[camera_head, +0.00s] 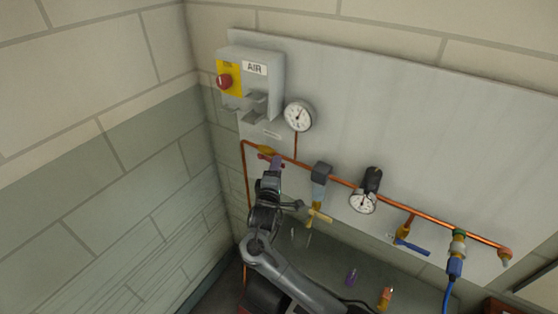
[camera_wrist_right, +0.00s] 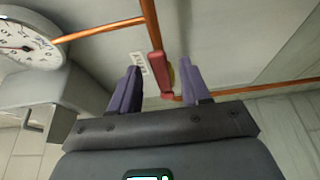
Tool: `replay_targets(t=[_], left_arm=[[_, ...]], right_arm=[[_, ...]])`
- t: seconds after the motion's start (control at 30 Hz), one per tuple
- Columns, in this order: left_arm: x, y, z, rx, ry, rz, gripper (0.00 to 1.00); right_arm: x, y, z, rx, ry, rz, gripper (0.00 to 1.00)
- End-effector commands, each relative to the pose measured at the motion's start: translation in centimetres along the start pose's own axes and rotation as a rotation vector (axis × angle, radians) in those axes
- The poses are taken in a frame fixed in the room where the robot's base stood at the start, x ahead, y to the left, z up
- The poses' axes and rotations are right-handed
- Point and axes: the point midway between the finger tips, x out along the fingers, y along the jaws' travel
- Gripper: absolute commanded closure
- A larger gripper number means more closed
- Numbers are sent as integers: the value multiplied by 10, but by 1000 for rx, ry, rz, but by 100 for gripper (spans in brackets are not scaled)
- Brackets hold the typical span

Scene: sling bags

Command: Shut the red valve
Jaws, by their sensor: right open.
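The red valve is on the copper pipe at the upper left of the panel. In the head view its brass body (camera_head: 267,150) shows, and its red lever is largely hidden by my right gripper (camera_head: 276,161). In the right wrist view the red lever (camera_wrist_right: 158,73) lies between the two purple fingers of my right gripper (camera_wrist_right: 160,68). The fingers are open, with a visible gap on each side of the lever. I cannot tell how far the lever reaches in between them in depth. My left gripper is not in view.
Along the copper pipe (camera_head: 400,208) sit a grey-topped fitting (camera_head: 321,172), a regulator gauge (camera_head: 362,203) and a blue-handled valve (camera_head: 411,246). A wall closes the left side.

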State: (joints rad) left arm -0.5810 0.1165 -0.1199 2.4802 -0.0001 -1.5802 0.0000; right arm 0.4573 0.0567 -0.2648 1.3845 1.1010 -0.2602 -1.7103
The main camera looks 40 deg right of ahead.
Motion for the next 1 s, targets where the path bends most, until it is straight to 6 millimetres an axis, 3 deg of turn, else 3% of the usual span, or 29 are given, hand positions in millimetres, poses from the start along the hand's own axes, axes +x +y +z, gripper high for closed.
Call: replay_targets(t=[0.3,0.73,0.77,1.0], left_arm=[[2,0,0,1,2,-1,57],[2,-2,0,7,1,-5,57],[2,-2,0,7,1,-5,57],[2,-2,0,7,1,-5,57]], right_arm=[[40,0,0,-1,-1,0,53],[48,0,0,0,0,0,53],[48,0,0,0,0,-1,55],[47,0,0,0,0,-1,92]])
